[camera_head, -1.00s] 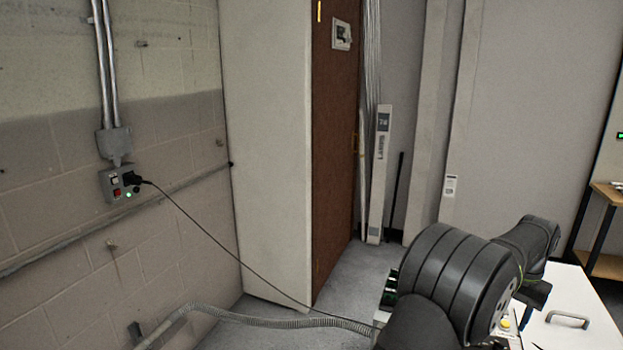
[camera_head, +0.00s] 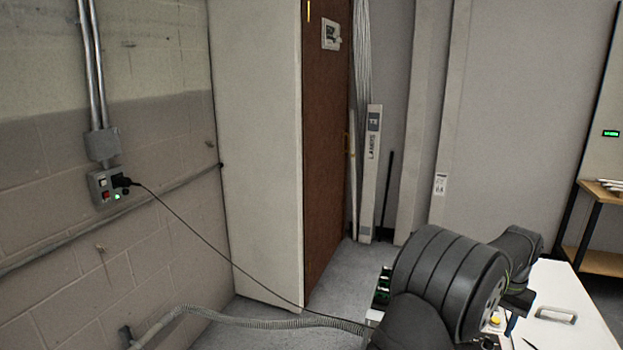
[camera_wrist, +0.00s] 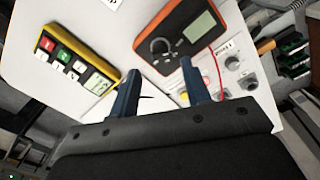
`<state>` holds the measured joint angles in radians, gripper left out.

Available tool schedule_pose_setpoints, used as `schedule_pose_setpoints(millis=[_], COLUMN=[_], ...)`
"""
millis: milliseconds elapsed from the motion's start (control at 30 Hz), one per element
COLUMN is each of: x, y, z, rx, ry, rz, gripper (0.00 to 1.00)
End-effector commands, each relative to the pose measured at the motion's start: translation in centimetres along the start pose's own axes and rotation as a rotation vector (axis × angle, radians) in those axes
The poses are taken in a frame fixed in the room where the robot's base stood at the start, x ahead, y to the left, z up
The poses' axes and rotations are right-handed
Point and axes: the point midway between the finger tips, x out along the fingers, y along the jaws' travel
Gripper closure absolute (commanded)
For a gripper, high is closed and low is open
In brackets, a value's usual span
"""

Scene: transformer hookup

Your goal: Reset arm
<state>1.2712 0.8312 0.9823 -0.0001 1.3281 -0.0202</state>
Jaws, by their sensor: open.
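My gripper (camera_wrist: 158,88) shows in the wrist view with its two blue fingers apart and nothing between them. It hangs above a white work surface (camera_wrist: 90,30). An orange and black meter (camera_wrist: 178,38) with a grey screen lies just beyond the fingertips. In the head view, my dark arm is folded at the lower right, and the gripper's fingers cannot be made out there.
A yellow-edged button box (camera_wrist: 75,60) lies left of the fingers, and a panel with knobs (camera_wrist: 232,70) is to the right. A black plug with its cord sits in the wall outlet box (camera_head: 106,186). A corrugated hose (camera_head: 250,323) runs along the floor. A wooden shelf (camera_head: 597,262) stands at right.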

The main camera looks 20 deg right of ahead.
Motion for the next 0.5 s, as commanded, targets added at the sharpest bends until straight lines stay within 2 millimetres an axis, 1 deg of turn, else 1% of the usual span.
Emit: schedule_pose_setpoints(millis=[33,267,300,367,500], x=[1.2,5.8,6.2,5.9,5.9], y=[0.0,0.0,0.0,0.0,0.0], z=[0.1,0.1,0.0,0.0,0.0], rx=[0.000,0.000,0.011,0.063,0.176], ry=[-0.003,-0.004,-0.001,0.002,0.001], rz=[0.000,0.000,0.000,0.000,0.000], gripper=[0.56,0.56,0.56,0.56,0.56])
